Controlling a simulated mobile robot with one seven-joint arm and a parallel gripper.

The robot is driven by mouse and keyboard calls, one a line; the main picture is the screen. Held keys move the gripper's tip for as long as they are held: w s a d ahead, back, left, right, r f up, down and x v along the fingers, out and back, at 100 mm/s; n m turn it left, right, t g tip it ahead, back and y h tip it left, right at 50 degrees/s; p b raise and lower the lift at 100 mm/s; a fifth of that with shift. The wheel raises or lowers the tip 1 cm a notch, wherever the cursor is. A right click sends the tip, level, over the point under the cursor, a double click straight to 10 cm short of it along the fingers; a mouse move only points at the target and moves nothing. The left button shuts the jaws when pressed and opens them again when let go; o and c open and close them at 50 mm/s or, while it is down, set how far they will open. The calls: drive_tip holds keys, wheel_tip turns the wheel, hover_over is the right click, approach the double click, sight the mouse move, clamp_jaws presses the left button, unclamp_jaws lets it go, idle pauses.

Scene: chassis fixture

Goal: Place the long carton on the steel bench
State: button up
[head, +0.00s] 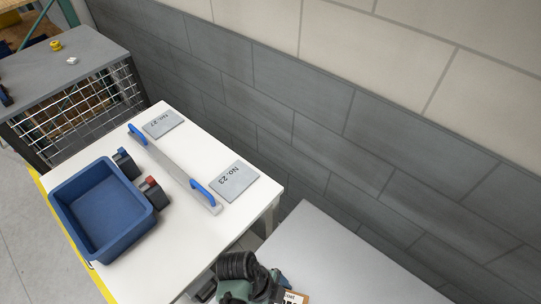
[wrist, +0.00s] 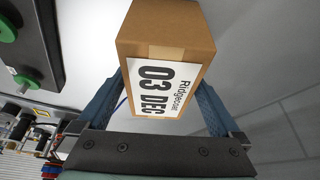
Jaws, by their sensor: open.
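The long carton (wrist: 165,45) is brown cardboard with a white label reading "03 DEC". In the wrist view it lies between the two blue fingers of my gripper (wrist: 160,88), which is open around it. In the head view only a labelled corner of the carton (head: 293,297) shows at the bottom edge, beside my wrist. The steel bench (head: 345,255) looks to be the plain grey top at the lower right. I cannot tell whether the carton's underside touches it.
A white table (head: 190,235) stands to the left, with a blue bin (head: 103,210), a blue-handled bar (head: 175,168) and two grey plates, No. 27 (head: 163,123) and No. 23 (head: 234,181). A tiled wall is behind. The visible grey top is bare beyond the carton.

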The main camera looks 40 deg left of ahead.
drive_tip(key=b+v, duration=0.1)
drive_tip(key=v, duration=0.8)
drive_tip(key=shift+a+r, duration=0.1)
drive_tip(key=w+a+r+n+t+y, duration=0.2)
drive_tip(key=w+r+n+t+y, duration=0.4)
drive_tip(key=w+r, duration=1.25)
drive_tip(key=w+d+r+n+t, duration=0.1)
drive_tip(key=w+d+r+t, duration=0.2)
drive_tip(key=r, duration=0.6)
drive_tip(key=w+d+r+n+t, duration=0.1)
drive_tip(key=w+r+t, duration=0.35)
drive_tip(key=r, duration=0.55)
drive_tip(key=s+d+r+n+t, duration=0.2)
drive_tip(key=s+d+r+t, duration=0.2)
drive_tip(key=r, duration=0.6)
drive_tip(key=s+d+r+n+t+h, duration=0.1)
drive_tip(key=s+d+r+n+t, duration=0.1)
drive_tip(key=r, duration=0.8)
drive_tip(key=s+d+r+n+t+h, duration=0.1)
drive_tip(key=s+d+r+n+t, duration=0.1)
drive_tip(key=s+d+r+t, duration=0.3)
wheel_tip(320, 180, up, 5)
drive_tip(key=s+t, duration=0.1)
drive_tip(key=s, duration=0.2)
drive_tip(key=shift+d+r, duration=0.25)
drive_tip(key=shift+d, duration=0.1)
